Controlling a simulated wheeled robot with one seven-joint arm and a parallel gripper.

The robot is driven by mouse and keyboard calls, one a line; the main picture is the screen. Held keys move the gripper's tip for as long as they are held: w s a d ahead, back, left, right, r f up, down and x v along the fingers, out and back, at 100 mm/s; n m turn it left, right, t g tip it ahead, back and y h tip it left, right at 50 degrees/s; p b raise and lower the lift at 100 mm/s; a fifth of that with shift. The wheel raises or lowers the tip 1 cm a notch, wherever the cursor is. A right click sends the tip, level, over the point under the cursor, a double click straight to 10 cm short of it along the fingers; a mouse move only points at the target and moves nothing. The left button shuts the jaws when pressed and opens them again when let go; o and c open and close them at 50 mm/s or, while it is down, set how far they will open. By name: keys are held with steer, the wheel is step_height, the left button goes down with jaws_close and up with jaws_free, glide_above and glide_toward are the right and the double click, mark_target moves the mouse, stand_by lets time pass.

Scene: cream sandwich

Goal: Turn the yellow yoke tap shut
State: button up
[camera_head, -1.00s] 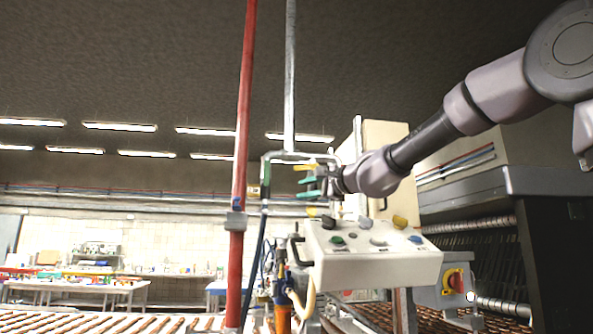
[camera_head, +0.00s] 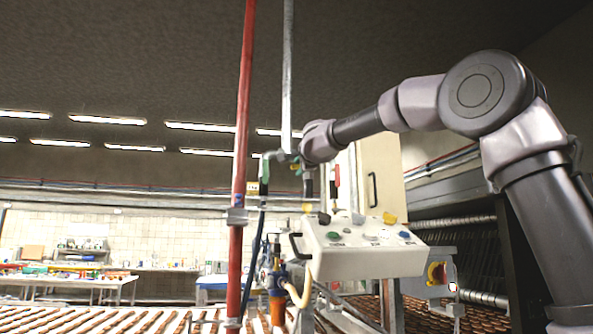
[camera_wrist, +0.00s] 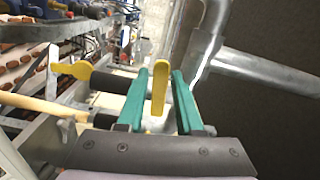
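The yellow tap handle (camera_wrist: 159,88) stands upright in the wrist view, between the two green fingers of my gripper (camera_wrist: 161,73). Thin gaps show beside it, so the fingers are apart and not visibly clamped on it. The tap's body below the handle is mostly hidden by my gripper's palm. In the head view my gripper is by the pipe beside the red pole; my wrist covers most of it and the tap, and only small green and yellow bits show.
A second yellow lever (camera_wrist: 75,69) sits to the left in the wrist view. A grey metal pipe (camera_wrist: 262,68) runs at the right. In the head view a red pole (camera_head: 241,150) stands to the left, and a white control box (camera_head: 365,258) is below.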

mark_target(297, 166)
steer(key=shift+x, duration=1.85)
jaws_close()
steer(key=shift+r+m, duration=0.35)
steer(key=shift+m, duration=0.55)
jaws_free()
